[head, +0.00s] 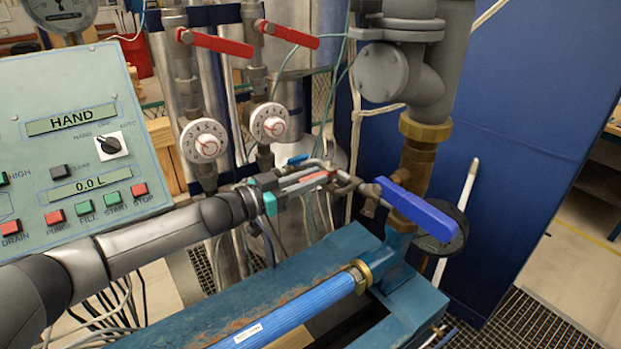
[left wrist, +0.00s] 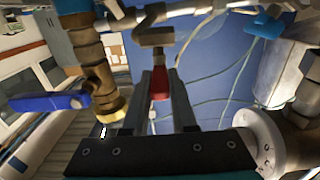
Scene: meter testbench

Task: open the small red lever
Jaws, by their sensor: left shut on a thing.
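The small red lever (head: 327,174) is mostly hidden between the fingers of my left gripper (head: 322,175) in the head view. In the left wrist view, the red lever (left wrist: 160,84) shows between the two fingers of the left gripper (left wrist: 161,90), below a metal valve fitting. The gripper is shut on it. In the head view the fingers reach right, towards small metal pipework beside the thick brass-and-grey pipe. My right gripper is not in view.
A large blue lever (head: 417,208) sits just right of the gripper. A small blue lever (head: 297,158) is just behind it. Two larger red levers (head: 215,42) (head: 287,33) stand above dials. A control panel (head: 60,140) is at left; a blue frame (head: 270,305) lies below.

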